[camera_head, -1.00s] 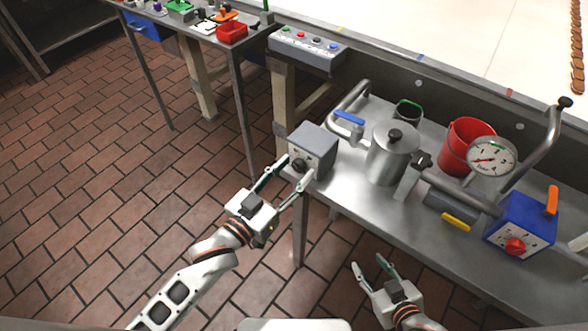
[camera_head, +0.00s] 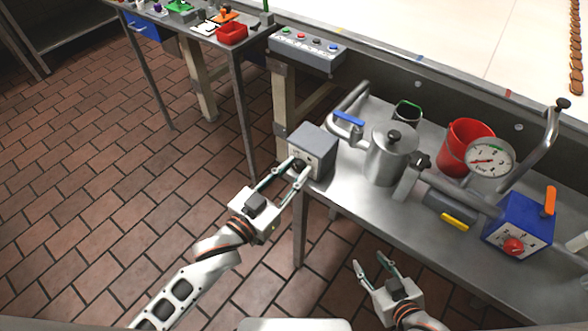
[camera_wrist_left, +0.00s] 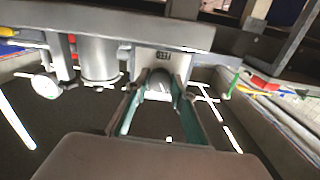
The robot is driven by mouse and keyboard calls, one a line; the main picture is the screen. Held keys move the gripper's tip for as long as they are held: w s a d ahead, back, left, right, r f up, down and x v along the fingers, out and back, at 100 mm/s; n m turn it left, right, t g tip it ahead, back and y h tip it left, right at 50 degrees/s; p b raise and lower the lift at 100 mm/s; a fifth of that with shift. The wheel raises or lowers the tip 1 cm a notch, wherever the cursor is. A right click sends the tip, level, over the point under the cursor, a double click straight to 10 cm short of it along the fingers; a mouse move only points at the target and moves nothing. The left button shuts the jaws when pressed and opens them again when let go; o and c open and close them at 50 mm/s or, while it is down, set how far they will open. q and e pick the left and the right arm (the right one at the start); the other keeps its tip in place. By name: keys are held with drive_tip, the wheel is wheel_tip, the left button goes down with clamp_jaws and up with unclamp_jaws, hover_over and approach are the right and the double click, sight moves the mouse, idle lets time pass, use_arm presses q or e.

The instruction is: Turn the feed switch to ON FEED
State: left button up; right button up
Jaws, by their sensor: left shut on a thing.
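The feed switch is a dark knob (camera_head: 299,165) on the front of a grey box (camera_head: 314,141) at the table's left corner. In the left wrist view the knob (camera_wrist_left: 159,84) sits between my left fingertips, under a small dark label. My left gripper (camera_head: 297,170) is shut on the knob, its two fingers on either side of it. The lettering is too small to read, so I cannot tell the switch's position. My right gripper (camera_head: 376,268) is open and empty, low in front of the table.
A metal pot (camera_head: 388,157) with a blue-handled pipe stands right of the box. Further right are a red bucket (camera_head: 465,146), a pressure gauge (camera_head: 490,158) and a blue box (camera_head: 518,224) with a red knob. A button panel (camera_head: 306,50) is behind. The floor in front is clear.

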use_arm(q)
drive_tip(key=m+p, duration=0.1)
drive_tip(key=m, duration=0.2)
drive_tip(key=shift+r+p, duration=0.1)
drive_tip(key=shift+p, duration=0.25)
drive_tip(key=m+p, duration=0.1)
drive_tip(key=m, duration=0.3)
drive_tip(key=shift+m, duration=1.6)
drive_tip(key=shift+m+p, duration=0.3)
drive_tip(key=shift+m, duration=1.3)
drive_tip(key=o, duration=1.1)
drive_tip(key=shift+s, duration=0.1)
